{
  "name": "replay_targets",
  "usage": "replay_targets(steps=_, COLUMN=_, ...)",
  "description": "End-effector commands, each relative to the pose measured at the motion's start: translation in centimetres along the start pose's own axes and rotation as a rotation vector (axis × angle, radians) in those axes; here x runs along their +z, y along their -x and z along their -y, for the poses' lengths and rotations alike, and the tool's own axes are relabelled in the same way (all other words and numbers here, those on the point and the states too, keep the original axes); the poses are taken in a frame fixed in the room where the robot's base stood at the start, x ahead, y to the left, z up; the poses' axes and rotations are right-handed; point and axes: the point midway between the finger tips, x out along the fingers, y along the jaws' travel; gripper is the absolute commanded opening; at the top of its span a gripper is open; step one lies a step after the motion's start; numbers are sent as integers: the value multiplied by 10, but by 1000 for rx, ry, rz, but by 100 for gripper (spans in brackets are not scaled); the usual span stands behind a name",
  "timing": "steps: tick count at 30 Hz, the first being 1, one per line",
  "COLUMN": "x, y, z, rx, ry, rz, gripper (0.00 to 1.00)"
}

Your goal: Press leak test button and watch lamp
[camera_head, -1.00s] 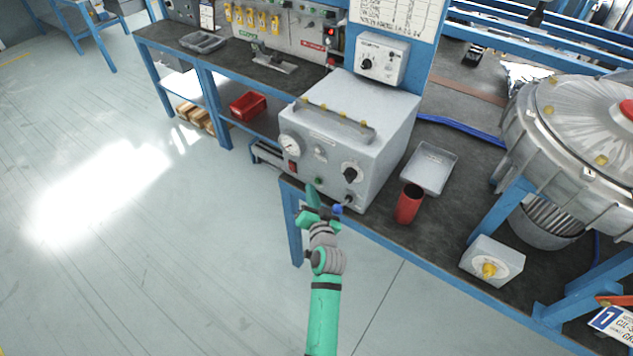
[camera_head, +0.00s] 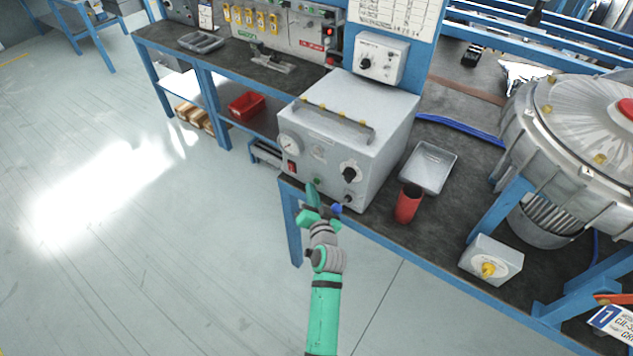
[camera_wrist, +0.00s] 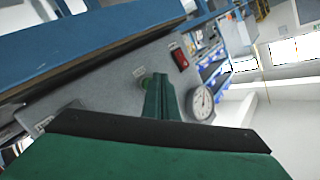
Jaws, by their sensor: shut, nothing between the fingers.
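The leak tester is a light grey box (camera_head: 345,130) on the bench, with a gauge (camera_head: 290,144), a red switch (camera_head: 291,166) and a black knob (camera_head: 349,174) on its front. A small green button (camera_head: 318,181) sits low on that panel; it also shows in the wrist view (camera_wrist: 144,83). A pale round fitting (camera_head: 318,153), possibly the lamp, shows no clear glow. My gripper (camera_head: 312,187) is shut and empty, its fingertips just in front of the panel beside the green button. I cannot tell whether they touch the panel. The wrist view shows the fingers (camera_wrist: 161,82) close by the button.
A small box with a yellow knob (camera_head: 489,268) and a large metal blower (camera_head: 575,130) are farther right. The blue bench edge (camera_head: 400,247) runs beside my arm. The floor at left is clear.

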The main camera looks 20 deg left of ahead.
Motion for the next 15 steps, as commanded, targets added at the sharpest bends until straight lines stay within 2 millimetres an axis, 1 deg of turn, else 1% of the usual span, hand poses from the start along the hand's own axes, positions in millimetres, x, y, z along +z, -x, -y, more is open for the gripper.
replay_targets(steps=5, x=-4, y=-4, z=-1, rx=-1, ry=1, rz=-2, gripper=0)
replay_targets(steps=15, x=-6, y=-4, z=-3, rx=1, ry=1, rz=-6, gripper=0)
